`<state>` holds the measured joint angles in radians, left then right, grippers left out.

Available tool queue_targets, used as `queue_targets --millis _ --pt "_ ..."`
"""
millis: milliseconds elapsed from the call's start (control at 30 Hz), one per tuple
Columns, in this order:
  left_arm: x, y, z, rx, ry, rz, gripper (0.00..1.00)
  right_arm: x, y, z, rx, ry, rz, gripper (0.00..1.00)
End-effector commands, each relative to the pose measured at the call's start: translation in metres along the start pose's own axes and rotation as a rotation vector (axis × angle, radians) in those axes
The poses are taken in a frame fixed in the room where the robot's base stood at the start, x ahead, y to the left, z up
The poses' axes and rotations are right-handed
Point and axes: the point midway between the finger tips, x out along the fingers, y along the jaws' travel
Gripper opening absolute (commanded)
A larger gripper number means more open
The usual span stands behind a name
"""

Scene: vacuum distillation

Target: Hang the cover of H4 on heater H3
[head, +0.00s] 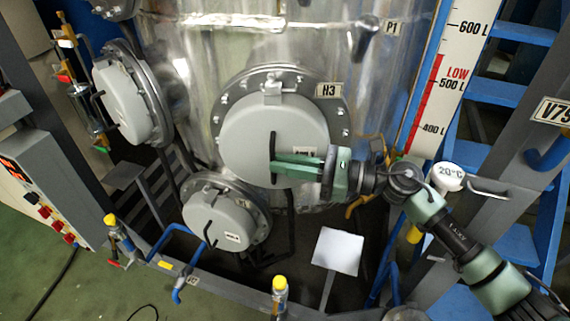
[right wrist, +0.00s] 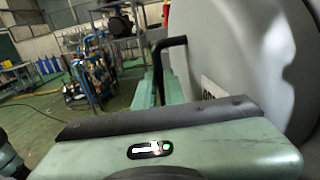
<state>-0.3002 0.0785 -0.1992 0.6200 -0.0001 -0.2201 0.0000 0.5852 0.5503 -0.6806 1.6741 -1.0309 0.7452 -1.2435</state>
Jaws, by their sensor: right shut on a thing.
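The large round grey cover (head: 250,120) is in front of the bolted flange of heater H3 (head: 345,132), below the H3 plate (head: 329,90). A bracket (head: 272,92) shows at the cover's top edge; I cannot tell if the cover hangs on it. My right gripper (head: 276,166) comes in from the right and is shut on the cover's black upright handle (head: 273,145). The small label on the cover is partly hidden by the gripper. In the right wrist view the cover (right wrist: 235,60) fills the right side, with its black handle (right wrist: 160,58) beside it. My left gripper is out of view.
Another grey cover (head: 218,222) sits on a lower flange, and one (head: 124,102) on a flange at left. A level scale (head: 440,80), blue stairs (head: 495,92) and blue pipes (head: 178,290) stand around. A white square plate (head: 338,251) is below the gripper.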

Motion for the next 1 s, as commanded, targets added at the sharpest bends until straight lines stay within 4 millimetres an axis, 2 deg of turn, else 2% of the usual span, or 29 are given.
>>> queue_targets --millis 333,400,433,467,800,1000 --pt "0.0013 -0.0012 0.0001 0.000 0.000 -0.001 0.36 0.0000 -0.0002 0.0008 -0.003 -0.003 0.000 0.00" --pt "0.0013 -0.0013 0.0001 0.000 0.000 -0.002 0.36 0.0000 -0.0002 0.0007 -0.003 -0.003 0.000 0.24" --pt "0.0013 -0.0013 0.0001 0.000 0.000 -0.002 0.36 0.0000 -0.0002 0.0006 -0.003 -0.003 0.000 0.33" --pt "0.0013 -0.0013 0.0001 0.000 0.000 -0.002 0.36 0.0000 -0.0002 0.0005 -0.002 -0.003 0.000 0.36" --pt "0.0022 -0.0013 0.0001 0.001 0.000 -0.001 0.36 -0.0005 -0.0001 -0.0028 0.001 0.002 0.000 0.36" --pt "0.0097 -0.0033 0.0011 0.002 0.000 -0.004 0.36 -0.0048 -0.0034 -0.0039 -0.001 0.001 0.000 0.36"
